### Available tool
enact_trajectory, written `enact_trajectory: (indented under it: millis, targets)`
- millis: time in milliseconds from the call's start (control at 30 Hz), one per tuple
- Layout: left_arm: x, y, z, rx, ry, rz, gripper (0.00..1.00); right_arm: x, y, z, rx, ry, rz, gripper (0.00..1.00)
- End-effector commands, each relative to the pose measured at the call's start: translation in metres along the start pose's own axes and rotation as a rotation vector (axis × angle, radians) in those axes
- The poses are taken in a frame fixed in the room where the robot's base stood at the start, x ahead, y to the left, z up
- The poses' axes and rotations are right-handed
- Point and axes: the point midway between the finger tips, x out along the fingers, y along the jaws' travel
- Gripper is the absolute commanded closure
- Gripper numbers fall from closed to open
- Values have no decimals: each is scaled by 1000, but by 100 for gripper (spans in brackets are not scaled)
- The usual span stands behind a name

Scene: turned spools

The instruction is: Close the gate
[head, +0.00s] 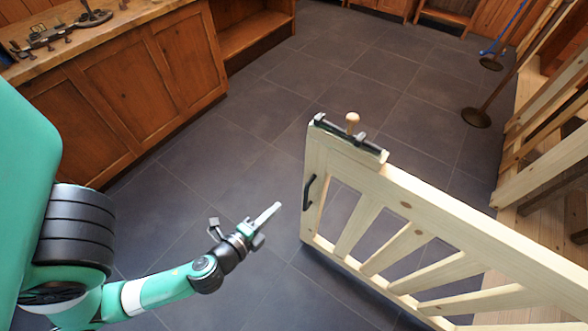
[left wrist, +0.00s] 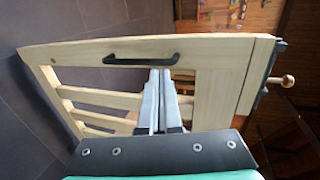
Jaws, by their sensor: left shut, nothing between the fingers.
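The gate (head: 407,204) is pale slatted wood and stands swung out into the room over the floor. A black handle (head: 308,191) is on the upright at its free end. A dark latch with a wooden knob (head: 352,121) sits on its top corner. My left gripper (head: 271,213) is shut and empty, to the left of the gate's free end and apart from the handle. In the left wrist view the shut fingers (left wrist: 160,84) point at the gate, with the handle (left wrist: 141,60) just past their tips and the knob (left wrist: 287,81) at the right. My right gripper is out of view.
A wooden workbench (head: 110,80) with tools on top stands at the left. A pale wooden fence (head: 545,150) stands at the right. Upright poles on round dark bases (head: 476,117) stand at the upper right. The tiled floor beyond the gate is clear.

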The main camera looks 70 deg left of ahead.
Motion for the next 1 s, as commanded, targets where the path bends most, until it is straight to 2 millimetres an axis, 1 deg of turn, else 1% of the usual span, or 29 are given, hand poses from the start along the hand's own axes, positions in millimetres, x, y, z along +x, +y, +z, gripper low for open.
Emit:
enact_trajectory:
  millis: [33, 167, 267, 367, 600, 700, 800, 900, 1000]
  targets:
    - [1, -2, -1, -3, 0, -3, 100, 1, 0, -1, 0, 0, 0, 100]
    - [4, -1, 0, -4, -3, -2, 100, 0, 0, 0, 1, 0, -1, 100]
    - [13, -1, -1, -7, -5, -1, 100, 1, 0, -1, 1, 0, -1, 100]
    - [28, -3, 1, -10, -8, -5, 100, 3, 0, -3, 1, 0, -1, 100]
    - [81, -3, 0, -10, -5, -7, 100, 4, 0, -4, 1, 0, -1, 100]
    - [103, -2, -1, -9, -2, -7, 100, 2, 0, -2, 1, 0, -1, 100]
    - [119, -8, -1, -10, -1, -8, 100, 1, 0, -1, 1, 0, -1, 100]
    - [132, -11, -1, -9, 0, -7, 100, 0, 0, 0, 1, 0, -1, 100]
    - [138, -13, -1, -8, 1, -5, 100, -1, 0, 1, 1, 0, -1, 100]
